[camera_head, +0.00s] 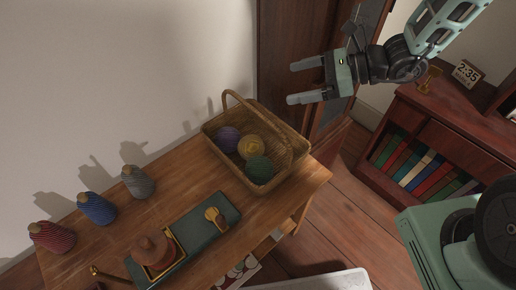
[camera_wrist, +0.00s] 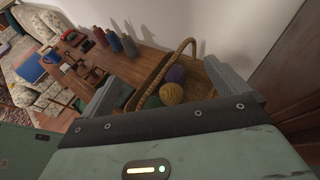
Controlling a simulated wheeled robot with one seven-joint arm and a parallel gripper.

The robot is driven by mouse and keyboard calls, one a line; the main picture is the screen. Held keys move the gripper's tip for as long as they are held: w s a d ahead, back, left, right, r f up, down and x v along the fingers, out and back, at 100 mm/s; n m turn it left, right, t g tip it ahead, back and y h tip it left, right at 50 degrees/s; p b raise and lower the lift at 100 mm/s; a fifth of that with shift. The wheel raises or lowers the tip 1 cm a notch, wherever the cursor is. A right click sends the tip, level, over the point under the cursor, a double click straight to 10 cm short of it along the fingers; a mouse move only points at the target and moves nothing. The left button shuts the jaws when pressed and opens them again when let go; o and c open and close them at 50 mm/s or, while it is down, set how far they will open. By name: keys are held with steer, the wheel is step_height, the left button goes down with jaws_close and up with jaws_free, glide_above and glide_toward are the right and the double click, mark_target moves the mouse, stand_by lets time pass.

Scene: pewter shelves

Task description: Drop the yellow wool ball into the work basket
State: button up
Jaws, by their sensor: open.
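The yellow wool ball (camera_head: 251,147) lies inside the wicker work basket (camera_head: 212,125), between a purple ball (camera_head: 228,139) and a green ball (camera_head: 259,169). The basket stands at the right end of the wooden table, its handle upright. My gripper (camera_head: 293,83) is open and empty, above and to the right of the basket, apart from it. In the wrist view the yellow ball (camera_wrist: 171,93) shows in the basket beyond the open jaws (camera_wrist: 172,85), with the purple ball (camera_wrist: 175,74) behind it and part of the green ball in front.
Red, blue and grey yarn cones (camera_head: 97,208) stand along the table's wall side. A green mat (camera_head: 200,230) with wooden tools lies at the front. A red-brown bookshelf (camera_head: 455,125) with a clock (camera_head: 467,73) stands at the right. A dark wooden door is behind my gripper.

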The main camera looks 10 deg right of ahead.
steer(key=v, duration=0.8)
steer(key=s+a+r+n+g+h+p, duration=0.1)
steer(key=s+a+r+n+h, duration=0.1)
steer(key=s+n, duration=0.5)
steer(key=s+a+r+n+g+h+p, duration=0.1)
steer(key=s+a+n+h, duration=0.3)
steer(key=n, duration=0.8)
steer(key=s+a+r+n+g+h+p, duration=0.1)
steer(key=s+a+r+n+h+p, duration=0.1)
steer(key=s+n+h, duration=0.4)
steer(key=s+a+r+n, duration=0.1)
steer(key=s+n, duration=0.3)
steer(key=shift+g, duration=0.4)
